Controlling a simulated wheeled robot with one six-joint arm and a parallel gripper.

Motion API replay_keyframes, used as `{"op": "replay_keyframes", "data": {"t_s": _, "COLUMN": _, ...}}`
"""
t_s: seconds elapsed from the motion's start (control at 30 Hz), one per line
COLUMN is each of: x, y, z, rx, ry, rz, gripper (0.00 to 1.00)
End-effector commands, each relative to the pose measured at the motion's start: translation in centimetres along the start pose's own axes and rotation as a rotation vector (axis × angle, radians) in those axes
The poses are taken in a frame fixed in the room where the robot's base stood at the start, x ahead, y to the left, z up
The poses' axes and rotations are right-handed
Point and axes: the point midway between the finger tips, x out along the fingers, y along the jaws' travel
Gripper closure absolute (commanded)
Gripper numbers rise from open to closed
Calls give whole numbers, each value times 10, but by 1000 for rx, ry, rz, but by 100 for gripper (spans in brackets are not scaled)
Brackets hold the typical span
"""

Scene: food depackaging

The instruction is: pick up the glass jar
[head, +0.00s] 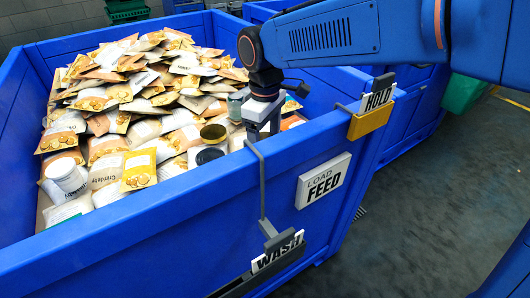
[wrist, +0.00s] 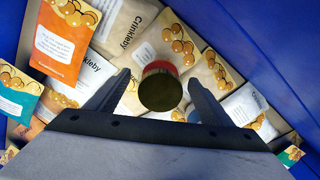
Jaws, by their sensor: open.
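My gripper (head: 262,128) reaches down into the blue bin near its right wall. In the wrist view my gripper (wrist: 158,82) is open, its two fingers spread left and right. A round container (wrist: 160,90) with a dark olive top and a red band shows between the fingers, with no visible contact. I cannot tell whether it is glass. In the head view a greenish, glass-like jar (head: 238,103) stands just left of my gripper, partly hidden.
The blue bin (head: 130,222) is heaped with food pouches (head: 140,178). The bin's right wall rises close to my gripper.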

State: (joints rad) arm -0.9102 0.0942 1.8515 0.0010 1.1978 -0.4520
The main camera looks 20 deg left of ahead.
Motion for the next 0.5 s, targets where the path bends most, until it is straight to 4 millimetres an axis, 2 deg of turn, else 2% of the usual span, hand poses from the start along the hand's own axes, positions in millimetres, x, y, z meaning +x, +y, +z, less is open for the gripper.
{"op": "replay_keyframes", "data": {"t_s": 0.17, "x": 16, "y": 0, "z": 0, "rx": 0, "ry": 0, "rz": 0, "gripper": 26}}
{"op": "replay_keyframes", "data": {"t_s": 0.43, "x": 18, "y": 0, "z": 0, "rx": 0, "ry": 2, "rz": 1, "gripper": 26}}
{"op": "replay_keyframes", "data": {"t_s": 0.5, "x": 18, "y": 0, "z": 0, "rx": 0, "ry": 2, "rz": 1, "gripper": 42}}
